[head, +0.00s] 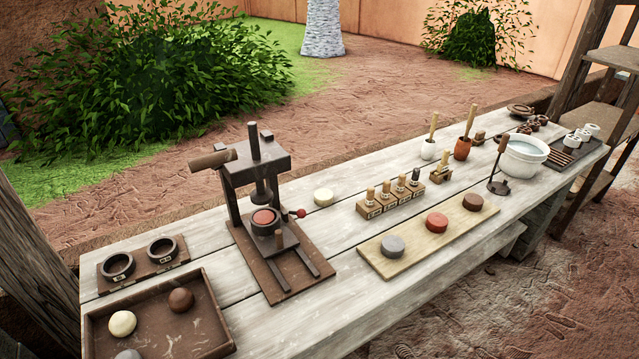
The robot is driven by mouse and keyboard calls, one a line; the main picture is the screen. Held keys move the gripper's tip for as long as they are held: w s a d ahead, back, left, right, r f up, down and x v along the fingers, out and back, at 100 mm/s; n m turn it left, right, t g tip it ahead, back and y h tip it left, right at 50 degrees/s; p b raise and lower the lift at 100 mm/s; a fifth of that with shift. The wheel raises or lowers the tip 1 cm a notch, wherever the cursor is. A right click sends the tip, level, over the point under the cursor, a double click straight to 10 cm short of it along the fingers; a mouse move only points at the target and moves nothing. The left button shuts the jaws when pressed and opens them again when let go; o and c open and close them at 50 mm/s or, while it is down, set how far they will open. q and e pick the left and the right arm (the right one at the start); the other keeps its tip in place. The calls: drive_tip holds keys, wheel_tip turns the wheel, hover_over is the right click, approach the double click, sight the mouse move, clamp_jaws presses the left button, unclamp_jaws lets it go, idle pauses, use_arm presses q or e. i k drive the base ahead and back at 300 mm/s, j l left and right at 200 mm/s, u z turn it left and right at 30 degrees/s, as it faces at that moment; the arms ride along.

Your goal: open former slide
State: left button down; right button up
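The former, a dark wood and metal press (272,167), stands on a brown base board (267,281) at the left-middle of the table. Its ram (259,188) hangs from the top block above a dark ring holding red clay (263,216). The ring sits on the former's slide (287,236), between the posts. A red knob (301,213) sticks out at the ring's right. Neither of my grippers is in view.
A brown tray (214,312) with clay balls and a board with two dark rings (143,264) lie left of the former. A light board (428,240) with three clay discs and a stamp rack (391,203) are to its right. The table's front edge beside the former is clear.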

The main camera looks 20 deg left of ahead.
sight(274, 238)
drive_tip(key=i+l+u, duration=0.15)
drive_tip(key=u, duration=0.3)
drive_tip(key=i+l+u, duration=0.25)
drive_tip(key=u, duration=0.15)
drive_tip(key=i+l+u, duration=0.25)
drive_tip(key=u, duration=0.2)
